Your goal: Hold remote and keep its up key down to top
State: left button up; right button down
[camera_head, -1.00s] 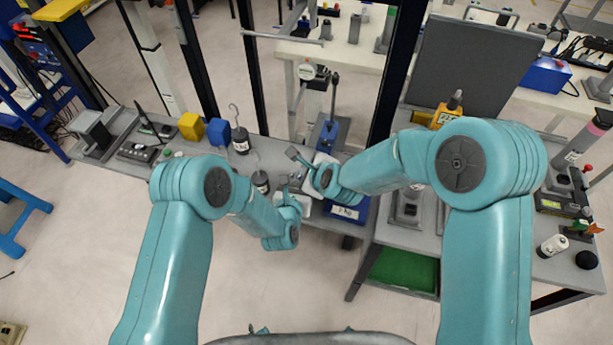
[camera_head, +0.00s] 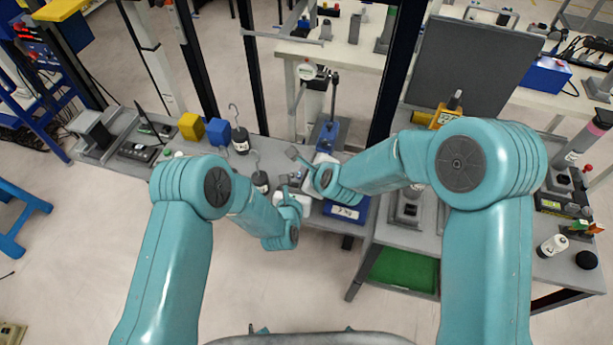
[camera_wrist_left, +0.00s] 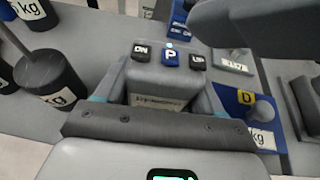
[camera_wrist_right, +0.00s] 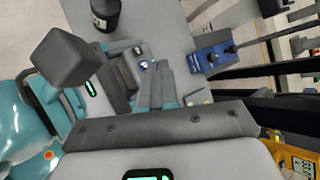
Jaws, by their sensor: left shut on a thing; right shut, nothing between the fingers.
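The remote is a grey box (camera_wrist_left: 151,80) with DN, P and UP keys in a row, seen in the left wrist view. My left gripper (camera_wrist_left: 160,97) is shut on the remote's body, its fingers on either side. The UP key (camera_wrist_left: 197,60) is at the right of the row, and nothing visibly covers it there. My right gripper (camera_wrist_right: 162,68) is shut and empty, its fingertips close beside the remote's key end (camera_wrist_right: 135,66) in the right wrist view. Whether they touch a key, I cannot tell. In the head view the arms hide the remote.
A blue hand press (camera_head: 328,136) stands behind the grippers. Hooked weights (camera_head: 240,140), a yellow cube (camera_head: 191,126) and a blue cube (camera_head: 218,131) stand left on the bench. A green tray (camera_head: 402,270) lies lower right. Dark upright posts rise behind the bench.

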jog(key=shift+f, duration=0.1)
dwell(0.7)
jog(key=shift+f, duration=0.3)
jog(key=shift+f, duration=0.3)
dwell(1.7)
jog(key=shift+r, duration=0.1)
dwell(3.1)
jog(key=shift+r, duration=0.65)
jog(key=shift+r, duration=2.5)
